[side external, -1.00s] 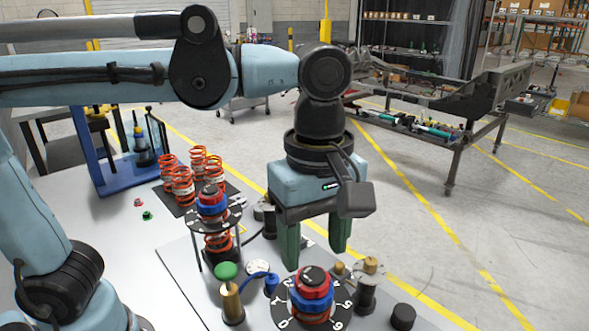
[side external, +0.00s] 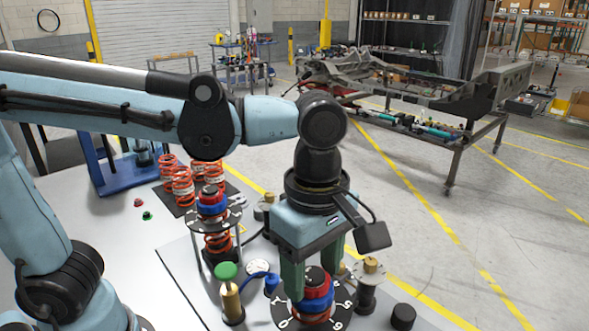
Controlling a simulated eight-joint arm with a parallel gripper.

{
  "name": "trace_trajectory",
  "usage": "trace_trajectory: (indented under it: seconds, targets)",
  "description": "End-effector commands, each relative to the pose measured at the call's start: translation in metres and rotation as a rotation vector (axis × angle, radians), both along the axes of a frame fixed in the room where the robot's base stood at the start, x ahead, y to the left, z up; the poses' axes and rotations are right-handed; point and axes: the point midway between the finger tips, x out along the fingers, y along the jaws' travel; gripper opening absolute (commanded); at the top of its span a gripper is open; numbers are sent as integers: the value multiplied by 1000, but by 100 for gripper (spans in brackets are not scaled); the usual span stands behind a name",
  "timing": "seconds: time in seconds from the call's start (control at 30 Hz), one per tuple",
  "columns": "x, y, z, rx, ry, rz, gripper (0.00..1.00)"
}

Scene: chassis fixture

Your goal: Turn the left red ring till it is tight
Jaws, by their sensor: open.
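One red ring (side external: 319,291) sits on the nearer coil-spring unit, above a blue ring (side external: 320,304) and under a black top. A numbered black dial plate (side external: 341,305) surrounds this unit. A second red ring (side external: 211,198) is on the farther unit, up and left in the picture, also above a blue ring. My gripper (side external: 316,281) points down over the nearer unit, its green fingers open on either side of the top. The left finger reaches down beside the red ring. The far fingertip is hidden behind the unit, so contact cannot be told.
A green-topped brass post (side external: 231,300), a blue fitting (side external: 270,283), a brass-topped post (side external: 369,285) and a black cylinder (side external: 403,316) stand close around the nearer unit. Several orange springs (side external: 182,187) stand on a dark mat behind. The table's left part is mostly clear.

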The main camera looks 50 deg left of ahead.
Motion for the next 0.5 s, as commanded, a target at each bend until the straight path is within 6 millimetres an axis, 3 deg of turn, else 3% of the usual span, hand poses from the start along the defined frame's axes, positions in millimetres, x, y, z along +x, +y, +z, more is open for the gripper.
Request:
trace_trajectory:
  seconds: [0.37, 0.5]
  targets:
    - [0, 0, -1, 0, 0, 9, 58]
    - [0, 0, -1, 0, 0, 127, 58]
